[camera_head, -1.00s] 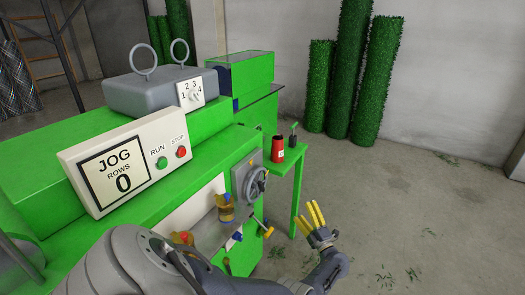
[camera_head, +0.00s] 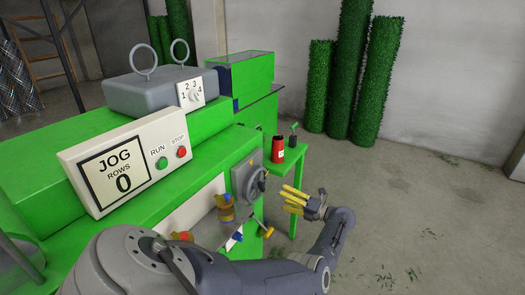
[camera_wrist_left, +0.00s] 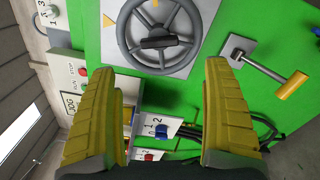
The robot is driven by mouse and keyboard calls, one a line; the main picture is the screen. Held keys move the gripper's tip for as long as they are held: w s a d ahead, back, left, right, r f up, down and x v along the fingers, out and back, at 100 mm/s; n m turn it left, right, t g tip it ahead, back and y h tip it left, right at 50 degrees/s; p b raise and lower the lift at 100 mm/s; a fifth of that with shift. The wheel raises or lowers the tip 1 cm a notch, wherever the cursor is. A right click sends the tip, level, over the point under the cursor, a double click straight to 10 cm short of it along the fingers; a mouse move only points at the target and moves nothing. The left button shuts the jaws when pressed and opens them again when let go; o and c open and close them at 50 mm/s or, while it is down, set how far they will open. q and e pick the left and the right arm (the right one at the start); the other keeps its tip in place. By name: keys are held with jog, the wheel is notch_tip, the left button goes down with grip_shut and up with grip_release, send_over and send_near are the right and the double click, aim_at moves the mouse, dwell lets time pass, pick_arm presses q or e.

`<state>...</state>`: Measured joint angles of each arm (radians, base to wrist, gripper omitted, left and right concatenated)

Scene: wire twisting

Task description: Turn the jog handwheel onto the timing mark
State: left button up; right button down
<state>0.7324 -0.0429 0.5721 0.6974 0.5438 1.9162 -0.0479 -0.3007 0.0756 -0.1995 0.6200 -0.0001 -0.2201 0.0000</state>
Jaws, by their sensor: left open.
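The grey jog handwheel (camera_head: 254,184) is mounted on a grey plate on the machine's green end face. In the left wrist view the handwheel (camera_wrist_left: 159,36) is a spoked ring with a dark centre bar, seen at the top. A yellow triangular mark (camera_wrist_left: 109,21) sits on the plate beside the rim. My left gripper (camera_head: 291,199) has yellow fingers and is just right of the wheel in the head view. In the left wrist view its fingers (camera_wrist_left: 160,105) are spread wide with nothing between them, and the wheel is beyond their tips. My right gripper is not seen.
A crank with a yellow handle (camera_wrist_left: 291,85) sticks out beside the wheel. Blue and red levers with number plates (camera_wrist_left: 155,127) are below it. A red can (camera_head: 277,149) stands on the green side table (camera_head: 299,163). The JOG panel (camera_head: 125,164) reads 0.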

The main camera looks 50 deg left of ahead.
aim_at(263, 189)
pick_arm(q)
jog(key=x, duration=1)
jog(key=shift+s+a, duration=0.15)
jog(key=shift+a, duration=0.15)
jog(key=c, duration=1.6)
jog(key=shift+s+a, duration=0.1)
